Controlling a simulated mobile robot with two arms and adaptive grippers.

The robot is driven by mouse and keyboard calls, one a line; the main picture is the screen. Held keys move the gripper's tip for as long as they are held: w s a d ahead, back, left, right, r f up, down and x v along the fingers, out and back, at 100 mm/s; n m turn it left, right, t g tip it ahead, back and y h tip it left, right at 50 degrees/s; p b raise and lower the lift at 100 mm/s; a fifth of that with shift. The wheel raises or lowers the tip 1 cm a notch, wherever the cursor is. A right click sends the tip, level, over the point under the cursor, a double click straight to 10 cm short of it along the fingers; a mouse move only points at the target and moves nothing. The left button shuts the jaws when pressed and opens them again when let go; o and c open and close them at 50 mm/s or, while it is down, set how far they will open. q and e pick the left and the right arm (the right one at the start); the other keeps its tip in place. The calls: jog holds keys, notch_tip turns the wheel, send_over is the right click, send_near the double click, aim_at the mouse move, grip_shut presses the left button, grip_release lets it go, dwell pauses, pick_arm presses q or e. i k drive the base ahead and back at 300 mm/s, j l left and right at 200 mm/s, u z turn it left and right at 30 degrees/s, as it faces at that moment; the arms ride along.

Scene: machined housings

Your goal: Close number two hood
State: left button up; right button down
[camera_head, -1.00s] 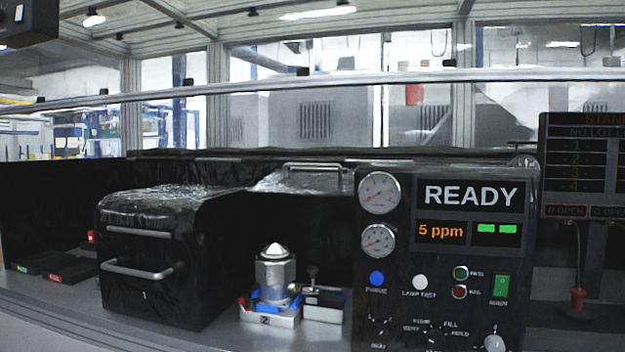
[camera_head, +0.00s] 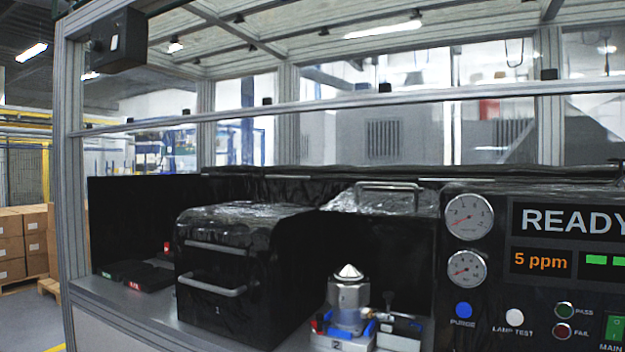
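The number two hood (camera_head: 400,203) appears raised at the back, behind the number two station; its shiny wrapped panel and metal handle show at the top. Below it is a dark open space. A metal housing with a cone-shaped top (camera_head: 348,292) stands upright in the number two fixture (camera_head: 343,342), which has a white base and blue parts. The number one hood (camera_head: 240,260) is a black box with two bar handles and appears closed, left of the fixture. Neither of my grippers is in view.
A control panel (camera_head: 490,290) with gauges, buttons and a READY display stands to the right. A small clamp-like device (camera_head: 400,325) sits right of the housing. Dark trays (camera_head: 140,274) lie left of the number one hood. A metal frame post (camera_head: 72,180) stands at the left.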

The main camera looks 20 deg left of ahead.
aim_at(389, 230)
jog(key=i+j+u, duration=0.25)
jog(key=u, duration=0.25)
jog(key=i+u, duration=0.45)
jog(key=i+j, duration=0.05)
